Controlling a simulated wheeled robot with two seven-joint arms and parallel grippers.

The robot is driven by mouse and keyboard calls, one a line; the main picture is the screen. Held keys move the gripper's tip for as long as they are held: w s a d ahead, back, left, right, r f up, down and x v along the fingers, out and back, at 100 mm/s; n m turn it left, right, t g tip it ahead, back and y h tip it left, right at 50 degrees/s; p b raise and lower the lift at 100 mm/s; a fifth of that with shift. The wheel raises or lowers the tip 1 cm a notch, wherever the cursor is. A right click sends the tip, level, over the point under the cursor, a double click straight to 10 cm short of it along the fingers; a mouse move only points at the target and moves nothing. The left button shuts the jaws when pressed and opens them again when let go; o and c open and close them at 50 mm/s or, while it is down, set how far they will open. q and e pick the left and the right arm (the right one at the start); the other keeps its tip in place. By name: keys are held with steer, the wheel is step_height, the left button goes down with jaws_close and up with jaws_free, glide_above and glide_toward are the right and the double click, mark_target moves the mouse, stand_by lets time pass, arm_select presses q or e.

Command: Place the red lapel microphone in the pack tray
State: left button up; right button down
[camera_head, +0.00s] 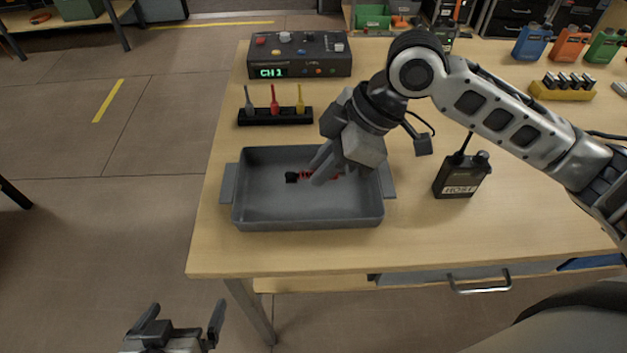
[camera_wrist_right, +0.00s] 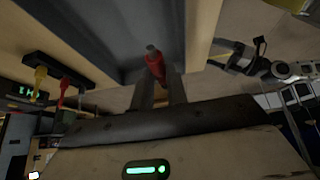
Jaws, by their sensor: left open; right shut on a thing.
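The grey pack tray (camera_head: 308,214) stands near the front left of the wooden table. My right gripper (camera_head: 322,176) reaches down into the tray and is shut on the red lapel microphone (camera_head: 306,175). The microphone has a red body and a dark end, and the fingers partly cover it. In the right wrist view, the red microphone (camera_wrist_right: 156,66) lies between the fingertips, with the tray's dark interior (camera_wrist_right: 110,35) behind it. I cannot tell whether it touches the tray floor. My left gripper (camera_head: 180,328) is open and empty, low in front of the table.
A black rack (camera_head: 275,117) with grey, red and yellow pieces stands behind the tray. A CH1 mixer box (camera_head: 300,55) is further back. A black HOSE-like labelled radio (camera_head: 462,178) stands right of the tray. The table's front right is clear.

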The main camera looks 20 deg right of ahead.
glide_above(305, 192)
steer(key=d, duration=0.2)
steer(key=f, duration=0.5)
steer(key=shift+s+a, duration=0.2)
steer(key=shift+s, duration=0.15)
step_height(305, 192, down, 4)
steer(key=shift+w+r, duration=0.15)
steer(key=shift+r, duration=0.05)
steer(key=shift+f, duration=0.3)
